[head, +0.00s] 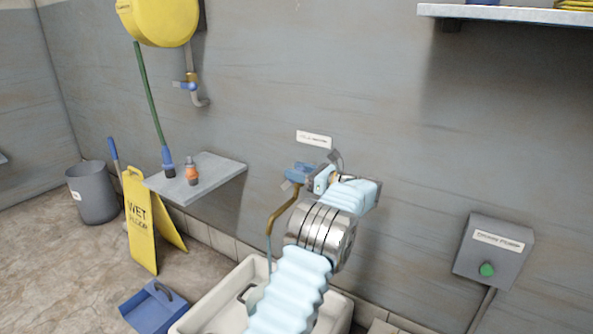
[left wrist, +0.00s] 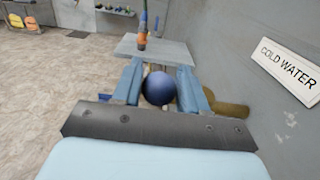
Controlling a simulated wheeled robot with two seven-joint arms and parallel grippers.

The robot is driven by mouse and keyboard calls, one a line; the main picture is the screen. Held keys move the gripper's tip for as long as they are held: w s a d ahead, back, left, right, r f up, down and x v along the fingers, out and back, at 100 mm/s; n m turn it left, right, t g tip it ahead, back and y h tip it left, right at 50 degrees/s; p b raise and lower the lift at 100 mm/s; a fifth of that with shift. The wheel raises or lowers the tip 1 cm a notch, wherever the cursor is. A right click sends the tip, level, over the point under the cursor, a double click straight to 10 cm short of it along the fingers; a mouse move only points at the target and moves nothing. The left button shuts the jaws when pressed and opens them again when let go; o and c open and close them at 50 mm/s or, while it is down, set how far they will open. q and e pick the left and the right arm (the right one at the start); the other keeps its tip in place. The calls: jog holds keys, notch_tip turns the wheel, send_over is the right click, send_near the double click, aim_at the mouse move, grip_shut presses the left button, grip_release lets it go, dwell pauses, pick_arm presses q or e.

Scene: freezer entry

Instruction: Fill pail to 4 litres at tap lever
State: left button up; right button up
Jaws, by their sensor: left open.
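The tap has a brass spout (head: 281,210) on the back wall above a white sink (head: 215,296). A thin bluish line, apparently water, hangs below the spout. My left gripper (head: 312,178) is at the blue tap lever (head: 298,171). In the left wrist view, the lever's round blue knob (left wrist: 159,88) lies between the two open fingers of my gripper (left wrist: 160,85); contact cannot be told. A dark curved handle (head: 245,293) shows in the sink beside my arm, perhaps the pail's. My arm hides much of the sink, so the pail and its level cannot be made out.
A grey shelf (head: 215,178) left of the tap holds an orange nozzle (head: 192,172). A yellow wet-floor sign (head: 140,220), a grey bin (head: 92,195) and a blue dustpan (head: 153,310) stand left. A grey control box (head: 493,250) is at right. A cold water sign (left wrist: 287,68) is near my gripper.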

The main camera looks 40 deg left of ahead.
pick_arm(q)
jog(key=shift+a, duration=0.4)
grip_shut()
jog(key=shift+f, duration=0.1)
